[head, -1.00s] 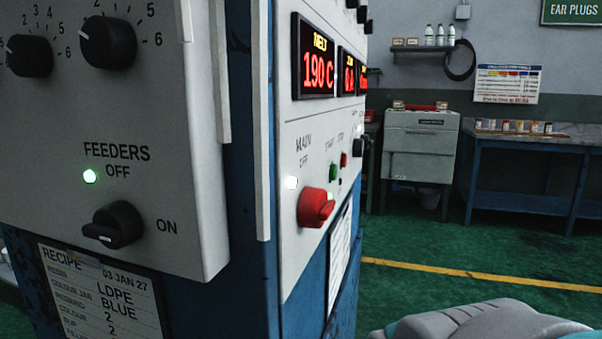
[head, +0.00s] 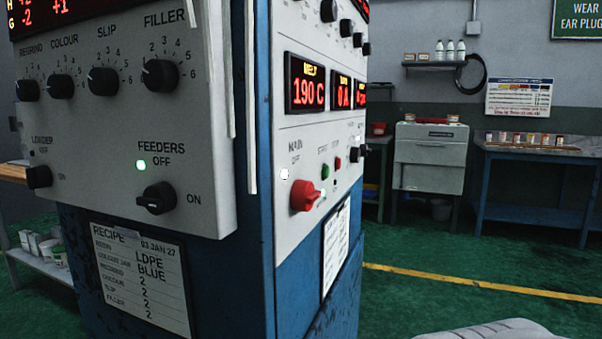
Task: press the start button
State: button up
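The green start button (head: 325,171) is a small button on the right-hand panel (head: 296,240) of the blue control cabinet. It sits above and right of the red MAIN rotary switch (head: 303,195). A small red button (head: 338,162) is just to its right, under a label that seems to read STOP. I see the panel at a steep angle, so the small labels are hard to read. A white lamp (head: 284,174) glows by MAIN. My gripper is not in view; only a pale rounded piece, likely part of my arm, shows at the bottom right edge.
The cabinet's left panel (head: 205,195) has several knobs and a FEEDERS switch (head: 157,198). Red displays (head: 308,83) read 190 C and 0 A. A grey machine (head: 427,150) and blue workbench (head: 530,170) stand behind. The green floor (head: 430,292) right of the cabinet is open.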

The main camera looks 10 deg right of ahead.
grip_shut()
dwell(1.5)
